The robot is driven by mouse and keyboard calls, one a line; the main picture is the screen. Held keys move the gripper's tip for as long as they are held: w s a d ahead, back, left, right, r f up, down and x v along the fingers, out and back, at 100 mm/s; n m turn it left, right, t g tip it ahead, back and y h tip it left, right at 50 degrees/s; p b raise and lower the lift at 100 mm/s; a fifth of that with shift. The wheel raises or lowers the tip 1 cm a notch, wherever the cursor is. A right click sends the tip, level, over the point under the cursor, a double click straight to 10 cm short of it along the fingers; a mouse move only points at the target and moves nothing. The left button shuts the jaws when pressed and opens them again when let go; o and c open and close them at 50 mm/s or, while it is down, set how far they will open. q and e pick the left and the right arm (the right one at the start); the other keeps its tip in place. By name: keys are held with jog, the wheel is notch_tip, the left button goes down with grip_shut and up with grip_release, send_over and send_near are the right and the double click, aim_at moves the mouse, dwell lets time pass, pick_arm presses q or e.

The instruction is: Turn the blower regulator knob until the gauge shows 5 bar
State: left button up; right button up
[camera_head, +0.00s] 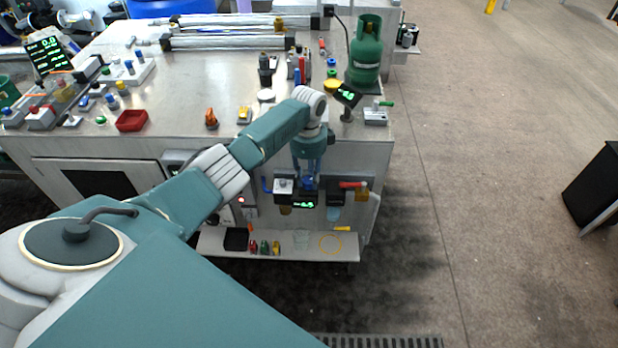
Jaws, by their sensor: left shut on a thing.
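My left gripper (309,178) points down at the front face of the workbench, its fingers shut around the blue regulator knob (308,186). The fingers hide most of the knob. Just below it, a small black gauge display (305,204) shows green digits, too small to read surely. A second small black display (347,95) with green digits stands on the bench top beside the green gas bottle; its value is also unclear. My right gripper is not in view.
A red-handled valve (353,185) sits close to the right of the knob. A low shelf (215,244) below holds small coloured parts. The green gas bottle (365,52) stands at the bench's right back. The floor to the right is mostly clear.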

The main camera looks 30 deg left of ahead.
aim_at(305, 179)
pick_arm(q)
jog(key=shift+s+a+m, duration=0.15)
jog(key=shift+a+m, duration=0.2)
jog(key=shift+m, duration=0.15)
jog(key=o, duration=1.1)
jog(key=shift+a, duration=0.1)
jog(key=shift+r, duration=0.1)
jog(key=shift+r, duration=0.35)
notch_tip(305, 179, up, 11)
jog(key=shift+r, duration=0.1)
